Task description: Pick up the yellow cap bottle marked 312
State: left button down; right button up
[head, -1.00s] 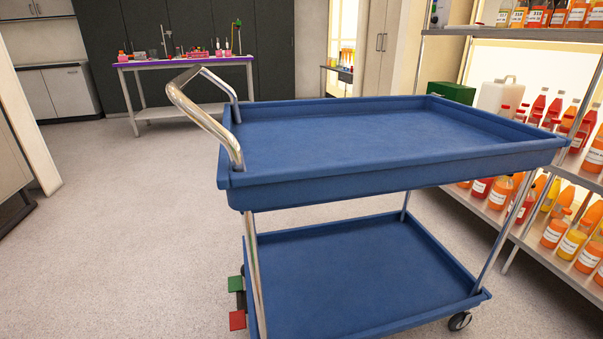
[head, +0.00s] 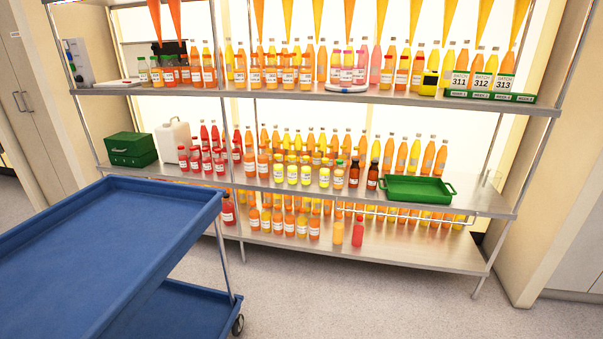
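On the top shelf at the right, three orange bottles with large white batch labels stand side by side in a green holder (head: 490,97). The middle bottle, marked 312 (head: 482,83), stands upright between the one marked 311 (head: 459,81) and the one marked 313 (head: 504,83). The cap colours are too small to tell for sure. Neither of my grippers is in view.
A blue two-tier cart (head: 130,215) stands at the lower left, in front of the shelf's left part. The steel shelf (head: 380,98) holds many bottles. A green tray (head: 418,189) and a green box (head: 131,149) are on the middle shelf. Floor (head: 370,300) in front right is clear.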

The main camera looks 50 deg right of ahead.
aim_at(324, 170)
jog(key=z, duration=1.8)
